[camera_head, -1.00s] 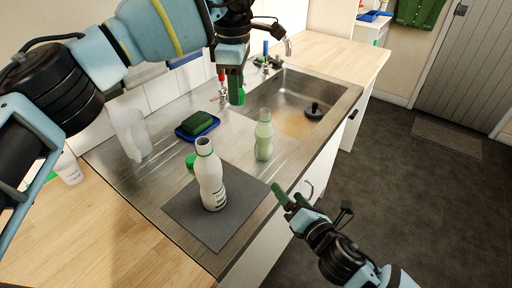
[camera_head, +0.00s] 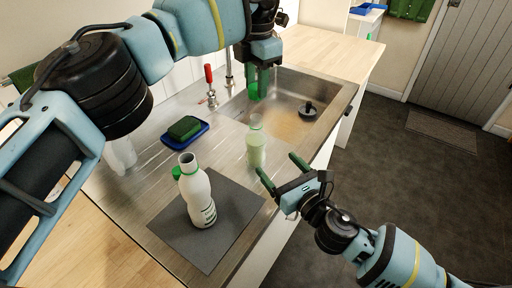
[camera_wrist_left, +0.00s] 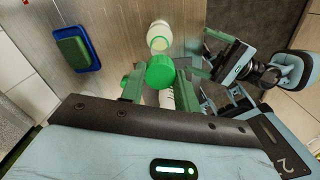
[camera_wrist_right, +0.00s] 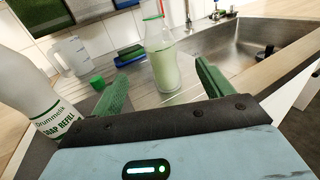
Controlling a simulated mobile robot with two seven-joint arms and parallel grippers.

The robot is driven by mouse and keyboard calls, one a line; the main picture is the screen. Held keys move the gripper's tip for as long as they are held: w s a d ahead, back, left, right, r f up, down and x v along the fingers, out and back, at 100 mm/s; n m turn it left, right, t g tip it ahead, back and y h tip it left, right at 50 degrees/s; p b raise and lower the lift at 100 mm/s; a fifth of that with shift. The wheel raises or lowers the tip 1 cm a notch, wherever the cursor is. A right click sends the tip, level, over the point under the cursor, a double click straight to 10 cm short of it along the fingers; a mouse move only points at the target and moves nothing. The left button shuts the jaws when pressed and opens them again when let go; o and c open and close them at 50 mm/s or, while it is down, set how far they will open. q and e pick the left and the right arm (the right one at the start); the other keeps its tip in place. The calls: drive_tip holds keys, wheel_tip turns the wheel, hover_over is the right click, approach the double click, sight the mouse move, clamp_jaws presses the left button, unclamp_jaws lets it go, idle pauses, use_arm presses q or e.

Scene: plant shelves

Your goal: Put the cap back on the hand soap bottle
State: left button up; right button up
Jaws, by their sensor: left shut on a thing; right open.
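The hand soap bottle (camera_head: 256,152) is translucent with pale green liquid and stands upright, open-topped, on the steel drainer. It also shows in the right wrist view (camera_wrist_right: 162,60) and left wrist view (camera_wrist_left: 159,37). My left gripper (camera_head: 262,84) is shut on a green cap (camera_wrist_left: 160,71), raised above the counter on the sink side of the bottle and apart from it. My right gripper (camera_head: 281,171) is open and empty. Its fingers point at the bottle, which appears ahead between them in the right wrist view.
A white soap refill bottle (camera_head: 206,200) stands open on a grey mat (camera_head: 235,238). Another green cap (camera_wrist_right: 97,82) lies near it. A green sponge (camera_head: 184,128) sits on a blue tray (camera_head: 200,131). The sink (camera_head: 292,92) holds a black plunger-like stopper (camera_head: 308,110).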

sight(255, 140)
drive_tip(key=x, duration=1.2)
drive_tip(key=c, duration=1.5)
use_arm(q)
drive_tip(key=shift+f, duration=2.55)
drive_tip(key=shift+f, duration=0.1)
drive_tip(key=shift+f, duration=0.8)
drive_tip(key=shift+f, duration=0.6)
